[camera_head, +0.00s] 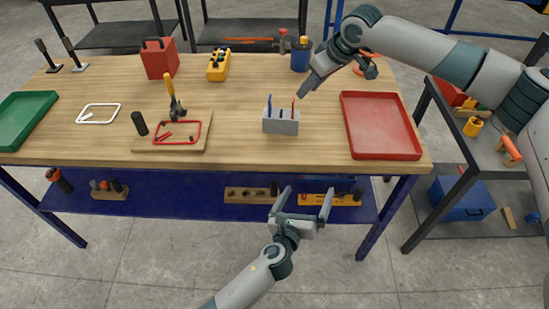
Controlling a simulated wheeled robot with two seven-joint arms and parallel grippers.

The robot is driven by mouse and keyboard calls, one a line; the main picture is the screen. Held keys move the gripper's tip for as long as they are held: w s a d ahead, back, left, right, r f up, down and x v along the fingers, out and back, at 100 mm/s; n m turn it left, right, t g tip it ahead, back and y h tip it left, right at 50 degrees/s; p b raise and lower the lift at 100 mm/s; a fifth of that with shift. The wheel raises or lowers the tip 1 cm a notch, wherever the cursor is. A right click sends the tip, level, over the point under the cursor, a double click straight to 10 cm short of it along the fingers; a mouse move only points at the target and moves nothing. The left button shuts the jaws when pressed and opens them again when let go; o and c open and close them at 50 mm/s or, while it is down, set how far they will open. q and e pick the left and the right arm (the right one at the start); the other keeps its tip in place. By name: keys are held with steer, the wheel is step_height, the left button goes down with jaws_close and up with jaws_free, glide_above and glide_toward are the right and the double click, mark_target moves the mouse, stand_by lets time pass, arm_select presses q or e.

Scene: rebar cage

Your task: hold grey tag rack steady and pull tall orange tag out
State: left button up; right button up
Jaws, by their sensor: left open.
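The grey tag rack (281,126) stands upright on the wooden table, right of the middle. A tall orange tag (293,102) stands in its right end, a blue tag (269,101) in its left end, and a short dark tag (281,113) between them. My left gripper (304,204) is open and empty, in front of the table's near edge and below the rack in the picture. My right gripper (303,92) points down just above and right of the orange tag; it looks apart from the tag. Its fingers show edge-on, so I cannot tell their opening.
A red tray (381,153) lies right of the rack. A wooden board (150,145) with a red frame and an upright tool is at left. A blue cup (300,60) stands behind the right gripper. The table between board and rack is clear.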

arm_select(q)
step_height(320, 180, up, 9)
steer(key=d+m+t+h, duration=0.1)
steer(key=d+m+t, duration=0.1)
steer(key=m, duration=0.1)
steer(key=n+t+y, duration=0.1)
steer(key=n+y, duration=0.1)
steer(key=y, duration=0.3)
glide_toward(280, 123)
steer(key=s, duration=0.5)
steer(key=shift+w+a+f, duration=0.1)
steer(key=shift+w+a, duration=0.05)
steer(key=shift+w, duration=0.05)
steer(key=shift+w, duration=0.15)
steer(key=w, duration=0.5)
steer(key=w+d, duration=0.1)
steer(key=w, duration=1.1)
steer(key=shift+d, duration=0.35)
steer(key=shift+c, duration=0.6)
